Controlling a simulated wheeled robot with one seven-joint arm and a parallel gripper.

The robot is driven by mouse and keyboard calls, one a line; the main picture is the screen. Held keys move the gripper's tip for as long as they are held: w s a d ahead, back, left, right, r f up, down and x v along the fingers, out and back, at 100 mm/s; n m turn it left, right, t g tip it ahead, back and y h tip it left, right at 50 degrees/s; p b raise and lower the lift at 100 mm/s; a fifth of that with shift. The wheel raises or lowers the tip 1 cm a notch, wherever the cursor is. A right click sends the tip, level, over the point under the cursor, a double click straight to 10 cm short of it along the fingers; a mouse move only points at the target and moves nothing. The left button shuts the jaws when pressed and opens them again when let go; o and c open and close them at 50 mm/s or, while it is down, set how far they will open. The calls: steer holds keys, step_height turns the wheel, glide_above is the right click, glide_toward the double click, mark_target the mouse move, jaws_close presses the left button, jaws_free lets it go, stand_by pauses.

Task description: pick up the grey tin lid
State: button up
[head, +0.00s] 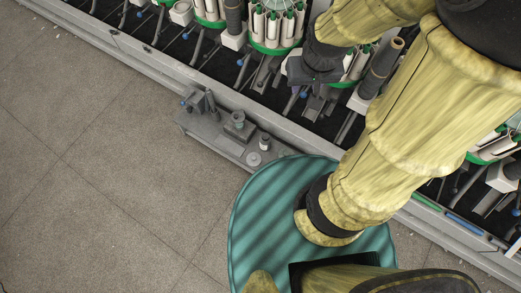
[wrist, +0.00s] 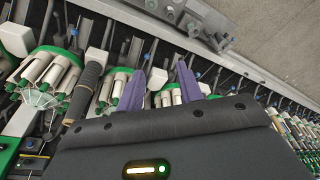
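A small flat grey disc (head: 254,159), which looks like the tin lid, lies at the near right end of a grey shelf (head: 225,143) along the machine's front edge in the head view. Its details are too small to make out. My gripper (wrist: 161,78) shows two purple fingers spread apart with nothing between them in the wrist view. In the head view its dark body is up and to the right of the shelf, over the machine, well apart from the disc. The shelf also shows at the top of the wrist view (wrist: 190,18), where I cannot make out the disc.
A grey tin-like cylinder (head: 238,120) and a small pale-topped jar (head: 265,142) stand close to the disc. A dark grey bracket-like object (head: 198,101) is at the shelf's far end. White cones on green-rimmed holders (head: 276,25) fill the machine. The tiled floor (head: 100,170) is clear.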

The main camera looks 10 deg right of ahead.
steer(key=shift+w, duration=0.35)
steer(key=shift+o, duration=1.1)
steer(key=shift+s, duration=0.2)
steer(key=o, duration=0.4)
steer(key=shift+f, duration=0.3)
steer(key=o, duration=0.8)
steer(key=b+x, duration=0.1)
steer(key=x, duration=0.1)
steer(key=b+x, duration=0.4)
steer(key=shift+w+a+f, duration=0.2)
steer(key=shift+w+a, duration=0.05)
steer(key=shift+a, duration=0.1)
steer(key=w+a+f+g+b, duration=0.1)
steer(key=a+f+b, duration=0.3)
steer(key=f+b, duration=0.7)
steer(key=w+a+f+m+b, duration=0.1)
steer(key=w+a+f+b, duration=0.3)
steer(key=f+b, duration=0.7)
steer(key=w+a+f+g+b, duration=0.1)
steer(key=f+b, duration=1)
steer(key=f, duration=2.3)
steer(key=shift+w+a+f+m+g+b, duration=0.15)
steer(key=shift+w+a, duration=0.2)
steer(key=shift+a, duration=0.35)
steer(key=shift+w+a+f+m+g+b, duration=0.1)
steer(key=shift+w+a, duration=0.2)
steer(key=shift+a, duration=0.45)
steer(key=shift+w+a+f+m+g+b, duration=0.15)
steer(key=shift+w+a, duration=0.2)
steer(key=shift+a, duration=0.35)
